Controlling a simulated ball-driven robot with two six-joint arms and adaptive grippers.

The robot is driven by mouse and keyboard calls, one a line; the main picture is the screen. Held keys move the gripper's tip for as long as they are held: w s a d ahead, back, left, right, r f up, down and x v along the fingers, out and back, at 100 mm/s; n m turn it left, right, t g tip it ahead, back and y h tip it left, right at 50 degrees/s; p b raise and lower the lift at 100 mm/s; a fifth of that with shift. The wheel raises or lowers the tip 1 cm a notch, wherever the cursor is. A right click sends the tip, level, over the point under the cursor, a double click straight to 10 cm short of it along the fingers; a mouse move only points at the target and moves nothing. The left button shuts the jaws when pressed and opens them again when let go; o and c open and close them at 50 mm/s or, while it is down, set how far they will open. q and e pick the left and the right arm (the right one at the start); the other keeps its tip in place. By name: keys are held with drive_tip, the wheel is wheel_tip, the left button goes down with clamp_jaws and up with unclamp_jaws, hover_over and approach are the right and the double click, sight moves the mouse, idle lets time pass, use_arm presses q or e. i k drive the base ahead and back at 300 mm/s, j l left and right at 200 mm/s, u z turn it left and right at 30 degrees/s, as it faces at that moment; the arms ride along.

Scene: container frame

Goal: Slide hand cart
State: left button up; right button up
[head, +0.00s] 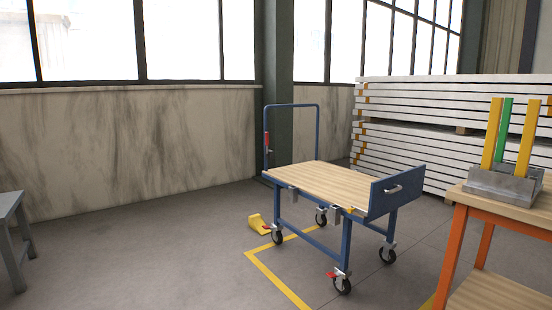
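The hand cart (318,183) stands on the floor right of the middle in the head view. It has a light wooden top, a blue frame and black caster wheels. A blue upright panel with a grey handle (393,189) is at its near right end. A tall blue push bar (292,106) rises at its far left end. A red part shows at the front caster (342,285). Neither of my grippers is in view, and nothing of mine touches the visible cart.
A yellow wheel chock (259,224) lies by the cart's left wheel. Yellow floor lines (276,281) run beneath the cart. An orange-legged workbench (505,212) with a metal fixture stands at right. A grey table (12,205) is at left. Stacked white panels (420,120) are behind. The left-middle floor is clear.

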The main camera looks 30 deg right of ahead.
sight(336, 189)
drive_tip(key=i+l, duration=0.45)
drive_tip(key=i, duration=0.2)
drive_tip(key=i+l, duration=0.5)
drive_tip(key=i, duration=0.15)
drive_tip(key=i+l, duration=0.45)
drive_tip(key=i, duration=0.2)
